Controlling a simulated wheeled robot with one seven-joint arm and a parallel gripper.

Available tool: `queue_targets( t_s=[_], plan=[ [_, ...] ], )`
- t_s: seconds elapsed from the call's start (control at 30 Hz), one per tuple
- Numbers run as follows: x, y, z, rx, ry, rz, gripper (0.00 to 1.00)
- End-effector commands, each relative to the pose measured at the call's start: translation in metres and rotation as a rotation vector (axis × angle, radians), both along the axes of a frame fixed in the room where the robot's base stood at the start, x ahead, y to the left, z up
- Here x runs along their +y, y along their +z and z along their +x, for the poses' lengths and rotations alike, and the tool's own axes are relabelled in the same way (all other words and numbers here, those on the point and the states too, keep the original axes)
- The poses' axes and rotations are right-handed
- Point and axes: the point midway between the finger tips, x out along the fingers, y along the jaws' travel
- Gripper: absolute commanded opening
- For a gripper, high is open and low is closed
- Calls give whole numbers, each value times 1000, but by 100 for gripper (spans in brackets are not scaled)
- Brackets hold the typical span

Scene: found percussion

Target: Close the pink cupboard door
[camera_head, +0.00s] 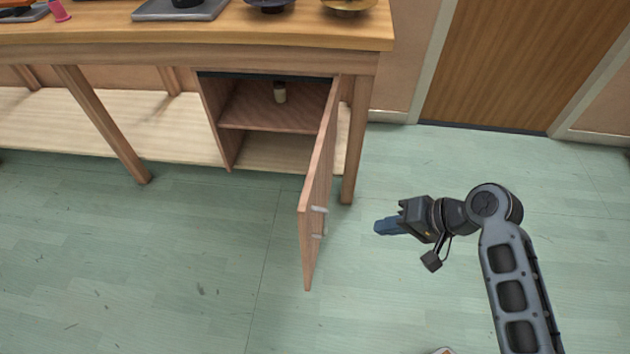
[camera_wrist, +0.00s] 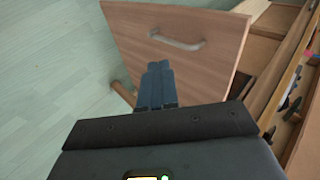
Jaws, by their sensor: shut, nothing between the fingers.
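The cupboard door (camera_head: 318,195) is pinkish-brown wood and stands wide open, swung out from the right side of the cupboard (camera_head: 225,130) under the table. Its pale metal handle (camera_head: 319,222) is on the face turned to the right. In the wrist view the door (camera_wrist: 200,55) and its handle (camera_wrist: 177,40) lie just beyond my fingertips. My gripper (camera_head: 380,227) is shut and empty, to the right of the door and apart from it in the head view. Its blue fingers (camera_wrist: 157,75) point toward the door's outer face.
The wooden table (camera_head: 220,28) has legs close to the cupboard, one (camera_head: 358,140) just right of the door's hinge side. The green floor (camera_head: 230,240) is clear left of the door. A brown room door (camera_head: 530,60) is behind.

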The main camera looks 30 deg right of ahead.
Motion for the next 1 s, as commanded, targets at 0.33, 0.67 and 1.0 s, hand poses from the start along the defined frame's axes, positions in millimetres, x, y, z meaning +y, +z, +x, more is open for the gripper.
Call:
queue_targets(
  t_s=[0.33, 0.67, 1.0],
  plan=[
    [-1, 56, 29, 31, 59, 140, 0],
    [29, 19, 53, 32, 62, 139, 0],
    [66, -10, 86, 30, 62, 136, 0]
  ],
)
